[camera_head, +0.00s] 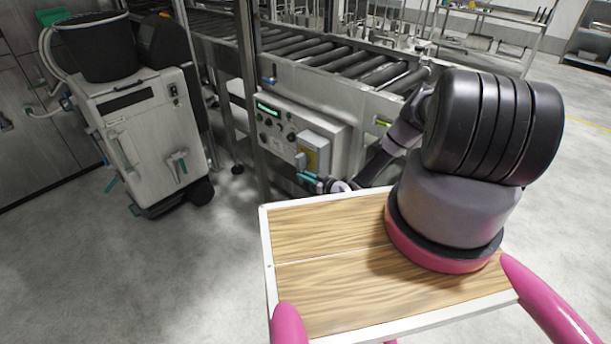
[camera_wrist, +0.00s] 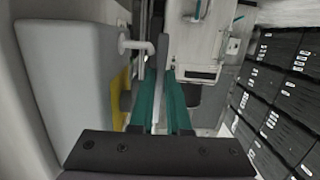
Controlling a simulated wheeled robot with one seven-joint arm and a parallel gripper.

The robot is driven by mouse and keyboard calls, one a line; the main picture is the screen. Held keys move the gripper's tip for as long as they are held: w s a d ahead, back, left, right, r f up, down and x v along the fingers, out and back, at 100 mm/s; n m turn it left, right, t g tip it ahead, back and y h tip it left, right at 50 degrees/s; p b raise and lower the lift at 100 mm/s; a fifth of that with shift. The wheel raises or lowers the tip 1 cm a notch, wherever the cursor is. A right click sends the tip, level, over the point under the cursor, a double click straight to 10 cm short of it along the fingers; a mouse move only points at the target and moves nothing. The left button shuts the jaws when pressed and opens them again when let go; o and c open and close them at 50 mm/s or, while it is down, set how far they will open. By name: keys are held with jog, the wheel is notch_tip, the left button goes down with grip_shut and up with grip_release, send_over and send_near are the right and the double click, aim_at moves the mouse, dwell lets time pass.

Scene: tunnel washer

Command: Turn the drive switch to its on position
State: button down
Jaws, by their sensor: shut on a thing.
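The drive switch is a grey box (camera_wrist: 65,75) with a yellow plate (camera_wrist: 120,100) behind it, at the left of the wrist view. A pale crank-shaped handle (camera_wrist: 137,46) comes out of its side. In the head view the switch box (camera_head: 324,143) stands out from the conveyor's control panel (camera_head: 272,132), over its yellow plate (camera_head: 310,160). My gripper (camera_head: 311,181) is at the box's lower left side. In the wrist view its teal fingers (camera_wrist: 161,82) are closed around the handle's arm, one on each side.
A roller conveyor (camera_head: 345,62) runs above the panel, with a dark upright post (camera_head: 248,85) left of it. A grey wheeled machine (camera_head: 148,130) with a black bucket stands at the left. The floor between them (camera_head: 130,265) is clear.

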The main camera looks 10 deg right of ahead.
jog(key=shift+w+a+f+t+y, duration=0.2)
jog(key=shift+w+f+t+y, duration=0.1)
jog(key=shift+t+y, duration=0.3)
jog(key=c, duration=0.9)
grip_release()
jog(key=shift+w, duration=0.1)
jog(key=v, duration=1)
jog(key=shift+s+d, duration=0.15)
jog(key=shift+s, duration=0.25)
jog(key=shift+f, duration=0.1)
